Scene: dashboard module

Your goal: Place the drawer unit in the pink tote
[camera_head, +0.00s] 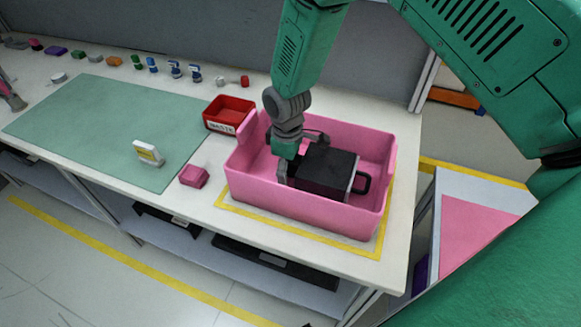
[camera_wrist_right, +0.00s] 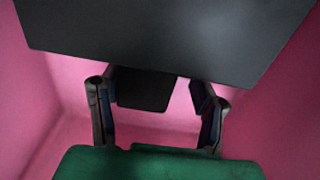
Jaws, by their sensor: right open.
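The pink tote (camera_head: 309,211) stands on the right part of the bench. The drawer unit (camera_head: 325,170), a black box with a handle on its right end, is inside the tote. It also shows in the right wrist view (camera_wrist_right: 160,35) as a large dark block across the top. My right gripper (camera_head: 292,168) reaches down into the tote at the left end of the unit. In the right wrist view its two fingers (camera_wrist_right: 158,110) are spread, with a dark tab of the unit between them.
A red waste bin (camera_head: 229,114) stands left of the tote. A pink block (camera_head: 193,176) lies in front of the bin. A green mat (camera_head: 95,125) holds a white device (camera_head: 148,153). Several small coloured parts line the back of the bench.

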